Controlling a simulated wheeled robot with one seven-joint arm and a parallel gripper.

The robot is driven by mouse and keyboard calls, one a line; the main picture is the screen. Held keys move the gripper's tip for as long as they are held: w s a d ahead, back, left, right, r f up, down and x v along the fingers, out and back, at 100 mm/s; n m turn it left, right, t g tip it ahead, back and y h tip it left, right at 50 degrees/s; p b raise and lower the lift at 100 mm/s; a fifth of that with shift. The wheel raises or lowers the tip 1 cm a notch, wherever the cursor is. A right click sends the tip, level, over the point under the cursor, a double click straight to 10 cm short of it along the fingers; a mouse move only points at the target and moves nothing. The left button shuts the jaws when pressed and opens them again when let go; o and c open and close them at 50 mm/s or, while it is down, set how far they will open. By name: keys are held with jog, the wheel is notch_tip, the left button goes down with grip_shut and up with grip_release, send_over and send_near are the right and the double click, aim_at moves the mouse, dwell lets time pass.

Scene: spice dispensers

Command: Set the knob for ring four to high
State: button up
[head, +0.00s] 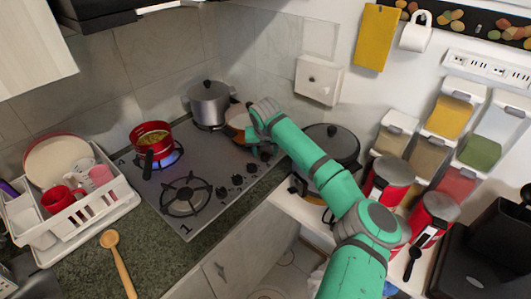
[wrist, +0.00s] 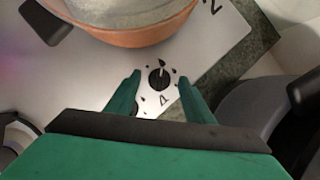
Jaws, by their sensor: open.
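A round black knob (wrist: 159,73) sits on the grey hob (wrist: 95,85) in the wrist view, with small dark marks around it and a character beside it that I cannot read surely. A pale line on the knob runs roughly up the picture. My gripper (wrist: 159,80) is open, with one green finger on either side of the knob; I cannot tell whether they touch it. In the head view my gripper is at the hob's right end, its fingertips hard to make out. Several other black knobs (head: 237,180) line the hob's front right edge.
A copper-coloured pan (wrist: 130,35) stands close beyond the knob. A red pot (head: 152,136) sits over a blue flame, a steel pot (head: 210,104) behind. The front burner (head: 186,194) is bare.

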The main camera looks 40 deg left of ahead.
jog(key=v, duration=1)
jog(key=shift+r, duration=0.15)
